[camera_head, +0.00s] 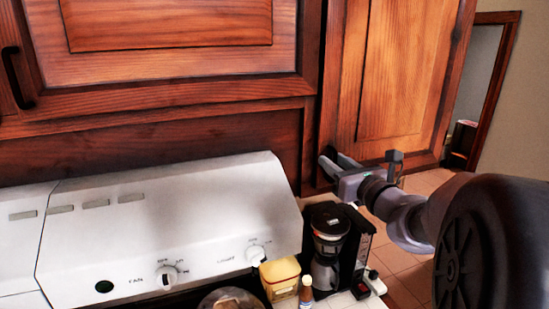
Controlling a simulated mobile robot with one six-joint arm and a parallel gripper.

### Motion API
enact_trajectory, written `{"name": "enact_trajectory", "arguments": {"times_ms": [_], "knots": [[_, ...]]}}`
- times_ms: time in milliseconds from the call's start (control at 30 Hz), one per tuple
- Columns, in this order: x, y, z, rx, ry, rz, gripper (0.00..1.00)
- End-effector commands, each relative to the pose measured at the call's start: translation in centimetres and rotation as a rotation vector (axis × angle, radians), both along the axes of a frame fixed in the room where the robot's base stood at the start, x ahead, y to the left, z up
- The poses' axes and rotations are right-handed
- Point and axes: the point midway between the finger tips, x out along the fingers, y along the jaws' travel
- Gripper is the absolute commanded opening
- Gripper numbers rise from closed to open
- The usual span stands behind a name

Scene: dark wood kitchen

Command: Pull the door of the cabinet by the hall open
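The cabinet door by the hall (400,75) is the reddish wood panel door at the upper right. It stands at an angle to the cabinet front, with a dark gap along its left edge, so it looks at least partly open. My gripper (331,155) is at the door's lower left corner, by that gap. Its two fingers show as separate prongs with a space between them, and I see nothing held there. Whether a finger touches the door is not clear. I cannot make out a handle on this door.
Another wooden cabinet door (165,45) with a black handle (16,78) is at the left. Below are a white range hood (170,215), a coffee maker (328,245), a yellow container (281,278) and a small bottle (306,291). Tiled floor (425,182) and a doorway lie to the right.

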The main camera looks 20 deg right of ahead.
Motion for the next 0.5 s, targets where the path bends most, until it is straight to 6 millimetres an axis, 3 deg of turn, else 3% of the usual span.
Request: {"name": "enact_trajectory", "arguments": {"times_ms": [267,400,500], "knots": [[0.11,-0.02,-0.01,0.000,0.000,0.000,0.30],[0.10,-0.01,-0.01,0.000,0.000,0.000,0.02],[0.10,-0.01,-0.01,0.000,0.000,0.000,0.00]]}}
